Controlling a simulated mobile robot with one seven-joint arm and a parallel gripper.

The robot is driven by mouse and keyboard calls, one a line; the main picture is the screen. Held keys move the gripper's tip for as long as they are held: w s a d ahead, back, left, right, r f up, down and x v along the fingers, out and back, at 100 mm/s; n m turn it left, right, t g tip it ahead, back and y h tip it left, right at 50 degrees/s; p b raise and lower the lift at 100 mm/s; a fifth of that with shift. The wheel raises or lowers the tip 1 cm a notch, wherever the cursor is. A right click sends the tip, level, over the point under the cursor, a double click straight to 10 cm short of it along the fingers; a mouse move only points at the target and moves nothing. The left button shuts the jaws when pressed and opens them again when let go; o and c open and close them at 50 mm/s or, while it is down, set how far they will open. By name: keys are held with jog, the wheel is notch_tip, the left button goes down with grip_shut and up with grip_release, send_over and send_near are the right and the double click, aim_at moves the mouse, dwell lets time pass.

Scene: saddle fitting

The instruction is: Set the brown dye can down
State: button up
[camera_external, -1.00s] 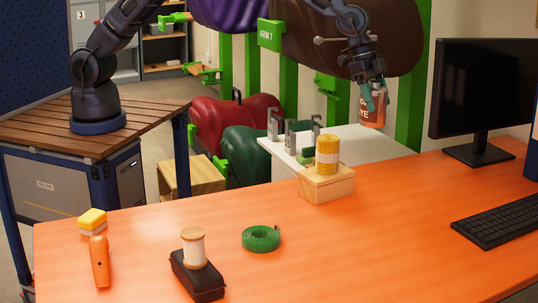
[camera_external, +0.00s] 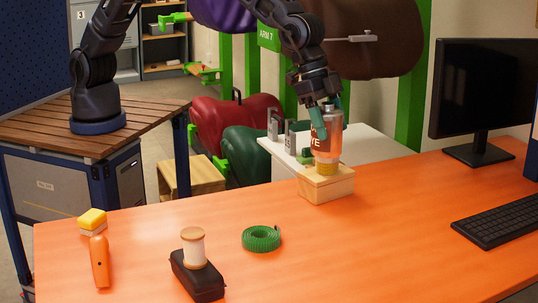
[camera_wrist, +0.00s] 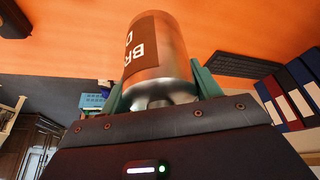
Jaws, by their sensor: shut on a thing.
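The brown dye can (camera_external: 329,145) is metallic with a brown label. My gripper (camera_external: 327,114) is shut on it near its upper end, with a teal finger on each side. In the external view the can overlaps the yellow spool (camera_external: 327,169), hiding its upper part. I cannot tell whether the can touches the spool. In the wrist view the can (camera_wrist: 158,62) stands out between the two teal fingers of my gripper (camera_wrist: 162,92), its label partly readable, with the orange tabletop behind it.
The yellow spool stands on a small wooden box (camera_external: 328,189) on the orange table (camera_external: 365,240). A white side table (camera_external: 370,144) with metal items is behind. A green tape roll (camera_external: 261,238), thread spool (camera_external: 193,247), keyboard (camera_external: 500,218) and monitor (camera_external: 482,95) are around. The table's middle right is clear.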

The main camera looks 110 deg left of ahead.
notch_tip(320, 180, down, 19)
jog(key=shift+f, duration=0.1)
dwell(0.6)
jog(key=shift+f, duration=0.15)
jog(key=o, duration=1.3)
